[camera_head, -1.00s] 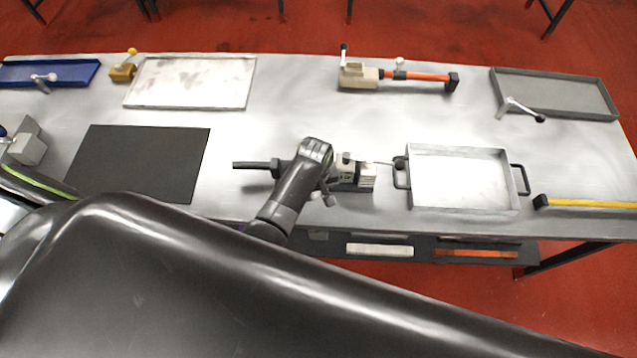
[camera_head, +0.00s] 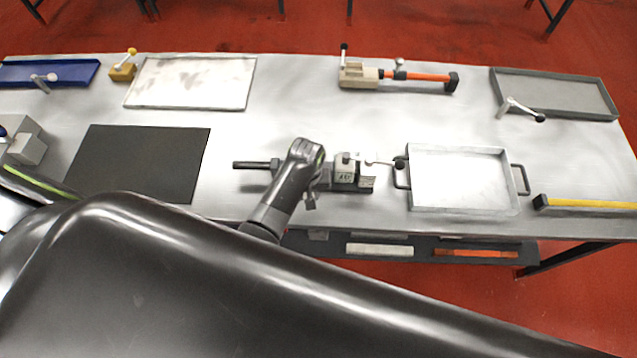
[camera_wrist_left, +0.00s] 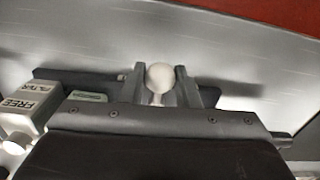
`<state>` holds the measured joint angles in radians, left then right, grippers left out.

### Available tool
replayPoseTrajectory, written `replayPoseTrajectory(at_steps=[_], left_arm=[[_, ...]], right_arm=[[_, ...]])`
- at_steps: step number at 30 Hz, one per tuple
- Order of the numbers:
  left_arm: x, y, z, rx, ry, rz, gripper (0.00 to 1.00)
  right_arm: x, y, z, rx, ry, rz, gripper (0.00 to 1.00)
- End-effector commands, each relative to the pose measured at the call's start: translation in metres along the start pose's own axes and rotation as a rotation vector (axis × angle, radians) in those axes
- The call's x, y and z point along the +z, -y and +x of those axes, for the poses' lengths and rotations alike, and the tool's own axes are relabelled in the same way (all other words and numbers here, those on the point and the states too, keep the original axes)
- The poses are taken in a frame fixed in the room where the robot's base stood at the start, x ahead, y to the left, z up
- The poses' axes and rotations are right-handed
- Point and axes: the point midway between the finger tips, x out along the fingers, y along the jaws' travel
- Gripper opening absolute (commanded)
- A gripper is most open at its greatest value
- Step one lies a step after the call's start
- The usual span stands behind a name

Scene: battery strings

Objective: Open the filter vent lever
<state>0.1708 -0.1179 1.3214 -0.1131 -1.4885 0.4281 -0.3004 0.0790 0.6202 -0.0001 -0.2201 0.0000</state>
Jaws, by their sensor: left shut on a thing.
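My left gripper shows in the left wrist view (camera_wrist_left: 160,88), with its two fingers closed on a round pale knob (camera_wrist_left: 159,76) on a short stalk. In the head view, my left arm's wrist (camera_head: 303,160) hangs over the dark rod of the filter fixture and hides the fingertips and the held knob. The filter fixture's pale labelled block (camera_head: 345,172) stands just right of the wrist. In the left wrist view this block (camera_wrist_left: 25,103) reads FREE and FILTER at the left. My right gripper is not in view.
A tray with handles (camera_head: 458,208) stands right of the fixture. A thin lever with a black knob (camera_head: 400,163) reaches toward it. A black mat (camera_head: 140,165) lies to the left. An orange-barrelled fixture (camera_head: 425,77) stands at the back. The table between back and front rows is clear.

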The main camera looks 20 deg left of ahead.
Motion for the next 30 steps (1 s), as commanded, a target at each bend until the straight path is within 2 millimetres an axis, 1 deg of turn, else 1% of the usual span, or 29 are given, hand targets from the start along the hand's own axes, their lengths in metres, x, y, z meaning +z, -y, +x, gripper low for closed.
replayPoseTrajectory(at_steps=[4,15,27,30], left_arm=[[0.0,0.003,0.0,0.0,-0.001,0.037,0.05],[0.0,0.004,0.0,-0.001,-0.001,0.052,0.05],[-0.002,0.017,0.0,-0.002,-0.001,0.233,0.05],[-0.002,0.018,0.0,-0.001,-0.001,0.256,0.05]], right_arm=[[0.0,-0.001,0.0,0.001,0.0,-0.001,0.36],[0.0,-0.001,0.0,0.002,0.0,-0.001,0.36],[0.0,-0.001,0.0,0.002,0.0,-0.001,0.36],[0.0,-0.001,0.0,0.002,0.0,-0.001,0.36]])
